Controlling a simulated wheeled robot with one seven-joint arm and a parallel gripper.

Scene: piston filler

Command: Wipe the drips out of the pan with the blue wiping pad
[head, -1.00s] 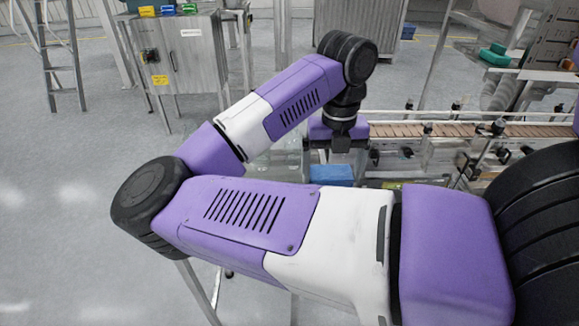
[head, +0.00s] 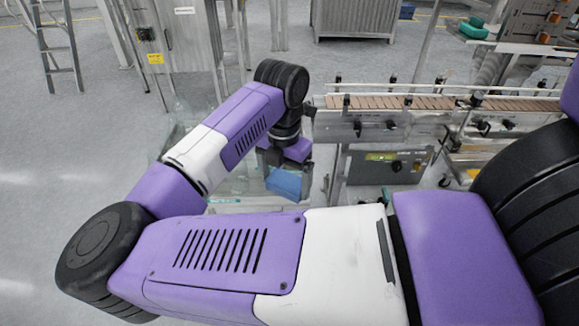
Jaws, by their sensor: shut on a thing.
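The blue wiping pad (head: 284,183) hangs below the end of my arm, tilted. My gripper (head: 284,166) is shut on it; the fingers are small and mostly hidden by my purple wrist. Clear, glass-like panels and a pale frame lie around and left of the pad. I cannot make out the pan or any drips; my forearm covers much of that area.
A conveyor (head: 440,103) with a brown slatted belt runs to the right of my wrist. A grey control box (head: 385,165) sits below it. A steel cabinet (head: 172,45) and a ladder (head: 55,45) stand behind left. Open floor lies at the left.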

